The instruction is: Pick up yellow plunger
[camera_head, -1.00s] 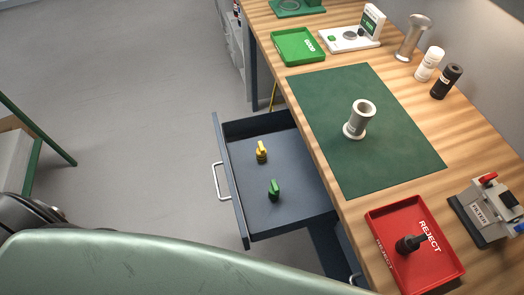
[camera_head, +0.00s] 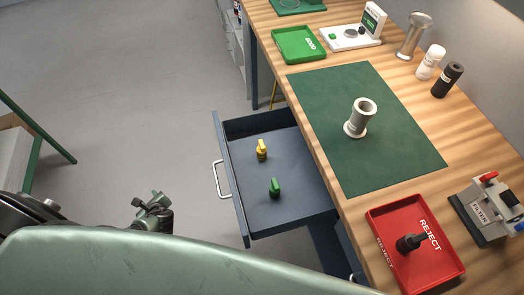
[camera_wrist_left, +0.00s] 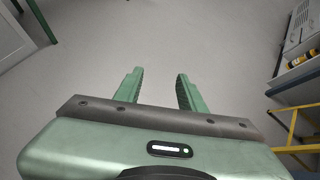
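The yellow plunger (camera_head: 262,151) stands upright in the open blue-grey drawer (camera_head: 240,188), toward its far end. A green plunger (camera_head: 275,188) stands nearer in the same drawer. My left gripper (camera_head: 152,204) shows partly at the lower left of the head view, over the floor and left of the drawer, well apart from the plunger. In the left wrist view the left gripper (camera_wrist_left: 158,88) is open with bare floor between its fingers. My right gripper is not in view.
The drawer handle (camera_head: 220,180) sticks out to the left. The wooden bench (camera_head: 330,165) carries a green mat (camera_head: 320,95) with a grey tube piece (camera_head: 361,118), a green tray (camera_head: 298,46) and a red reject tray (camera_head: 385,215). The floor left of the drawer is clear.

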